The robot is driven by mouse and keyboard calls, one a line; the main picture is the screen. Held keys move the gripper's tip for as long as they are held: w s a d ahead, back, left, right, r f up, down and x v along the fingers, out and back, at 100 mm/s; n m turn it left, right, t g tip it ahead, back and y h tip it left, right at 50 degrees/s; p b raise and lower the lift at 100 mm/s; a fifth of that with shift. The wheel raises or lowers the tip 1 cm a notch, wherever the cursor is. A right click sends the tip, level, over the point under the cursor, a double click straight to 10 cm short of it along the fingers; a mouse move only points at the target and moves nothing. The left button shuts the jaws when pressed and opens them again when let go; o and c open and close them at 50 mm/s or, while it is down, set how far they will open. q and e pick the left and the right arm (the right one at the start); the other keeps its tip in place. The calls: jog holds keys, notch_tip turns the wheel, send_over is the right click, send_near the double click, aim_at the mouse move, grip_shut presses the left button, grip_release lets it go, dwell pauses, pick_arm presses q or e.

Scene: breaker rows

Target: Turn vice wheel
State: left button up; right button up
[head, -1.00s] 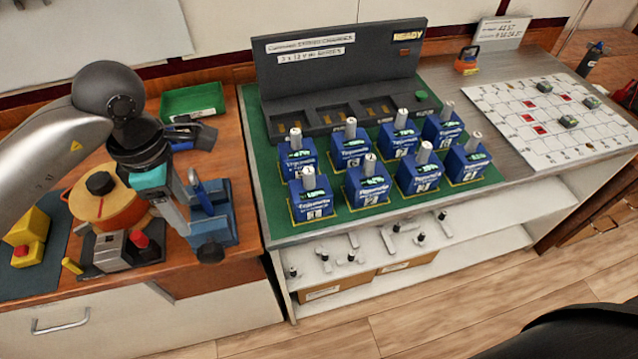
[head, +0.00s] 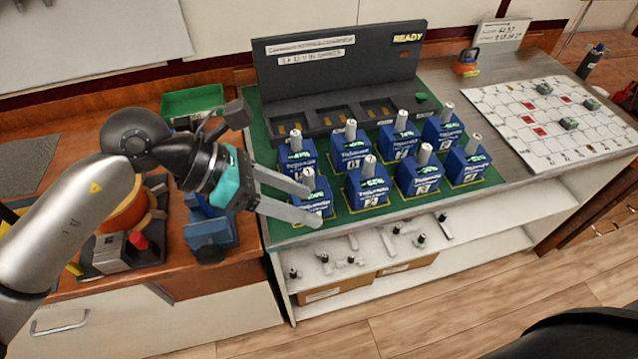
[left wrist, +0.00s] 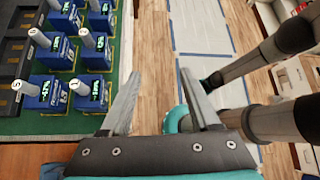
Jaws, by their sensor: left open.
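The blue vice (head: 208,230) stands on the wooden bench left of the green mat. A dark round part at its front, which looks like its wheel (head: 210,254), faces the bench's front edge. My left gripper (head: 314,205) is open and points right, away from the vice. Its two fingers overlap the front-left blue breaker in the head view. In the left wrist view the open fingers (left wrist: 160,76) have nothing between them and the floor lies below; the breakers are to their left. I cannot make out my right gripper.
Several blue breakers (head: 368,190) with grey posts stand in rows on the green mat (head: 345,222), before a black charger rack (head: 340,75). A green tray (head: 192,100) is behind the vice. An orange round pot (head: 127,212) and a grey block sit left of it, partly behind my arm.

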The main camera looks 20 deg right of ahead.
pick_arm(q)
jog(key=shift+s+d+r+n+h, duration=0.25)
jog(key=shift+d+r+h, duration=0.4)
jog(key=shift+d+r, duration=0.15)
jog(key=shift+s+d+r+n+h, duration=0.25)
jog(key=shift+d+r+h, duration=0.4)
jog(key=shift+r, duration=0.1)
